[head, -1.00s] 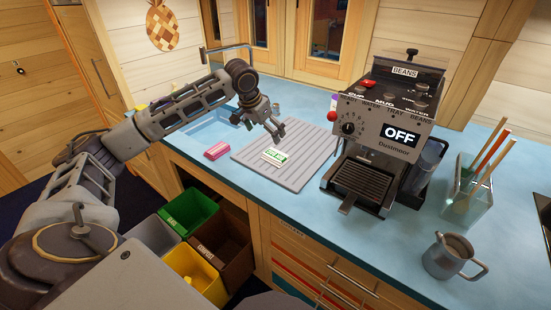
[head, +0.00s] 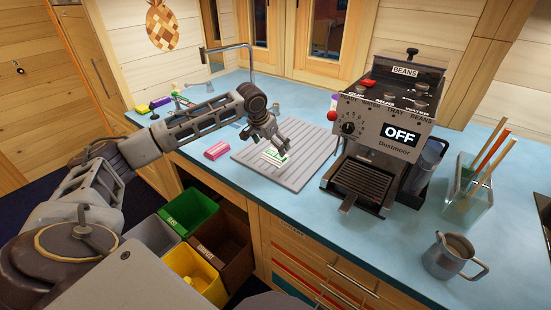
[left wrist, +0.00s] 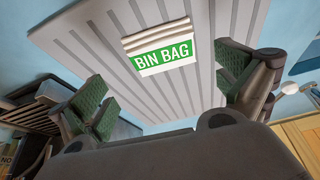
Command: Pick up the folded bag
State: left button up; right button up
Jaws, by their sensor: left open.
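The folded bag is a small white packet with a green "BIN BAG" label (left wrist: 161,56), lying on a grey ribbed mat (head: 305,172). In the head view the bag (head: 274,157) is partly hidden by my left gripper (head: 279,148), which is just above it. In the left wrist view my left gripper (left wrist: 165,95) is open, its green-padded fingers wide apart with the bag beyond and between them. No contact with the bag shows. My right gripper is not in view.
A pink packet (head: 217,150) lies just left of the mat. A coffee machine (head: 382,135) stands to the right. A tall tap (head: 229,48) rises behind. Open green (head: 190,210), brown and yellow bins stand below the counter's front edge. A metal jug (head: 454,257) is at the right.

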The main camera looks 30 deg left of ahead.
aim_at(275, 155)
pick_arm(q)
jog(key=shift+w+f, duration=0.2)
jog(key=shift+f, duration=0.2)
jog(key=shift+x, duration=2.6)
jog(key=shift+s+a, duration=0.1)
jog(key=shift+a, duration=0.05)
jog(key=c, duration=0.5)
